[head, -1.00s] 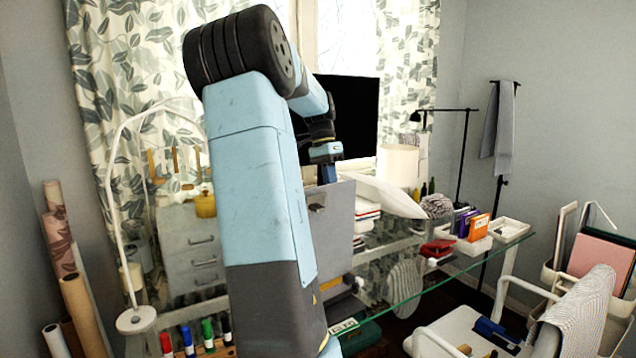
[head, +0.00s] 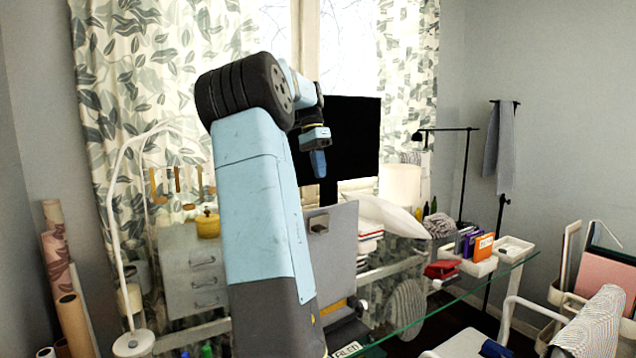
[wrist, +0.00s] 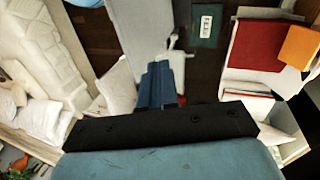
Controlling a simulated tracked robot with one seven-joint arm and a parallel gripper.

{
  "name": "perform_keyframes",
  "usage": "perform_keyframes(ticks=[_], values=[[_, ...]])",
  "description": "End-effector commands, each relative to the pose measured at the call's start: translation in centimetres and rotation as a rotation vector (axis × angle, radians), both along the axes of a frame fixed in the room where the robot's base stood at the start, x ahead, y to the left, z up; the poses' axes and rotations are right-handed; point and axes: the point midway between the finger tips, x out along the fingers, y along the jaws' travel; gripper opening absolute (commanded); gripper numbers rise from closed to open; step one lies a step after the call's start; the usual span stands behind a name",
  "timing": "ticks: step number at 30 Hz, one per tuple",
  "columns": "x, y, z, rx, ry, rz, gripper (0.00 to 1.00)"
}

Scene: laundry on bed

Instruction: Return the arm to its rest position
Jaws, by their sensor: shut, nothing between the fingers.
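My arm rises through the middle of the head view, with its elbow at the top in front of the curtains. My gripper (head: 318,163) hangs fingers down in front of the black monitor (head: 350,130). In the wrist view my gripper (wrist: 160,85) shows its two blue fingers pressed together, with nothing between them. It is shut and empty, apart from any object.
A grey panel (head: 333,245) stands below my gripper. A glass desk (head: 415,318) carries red books (head: 441,269) and white trays (head: 513,248). A grey drawer cabinet (head: 192,270) and a white lamp (head: 117,240) stand to the left. A white chair (head: 470,345) is at right front.

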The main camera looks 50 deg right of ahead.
Motion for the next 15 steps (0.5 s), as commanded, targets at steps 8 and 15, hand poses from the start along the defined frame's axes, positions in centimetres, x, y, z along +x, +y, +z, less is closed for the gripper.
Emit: perform_keyframes(ticks=[8, 15], values=[[0.2, 0.1, 0.4, 0.0, 0.0, 0.002, 0.0], [0.0, 1.6, 0.4, 0.018, -0.042, 0.066, 0.0]])
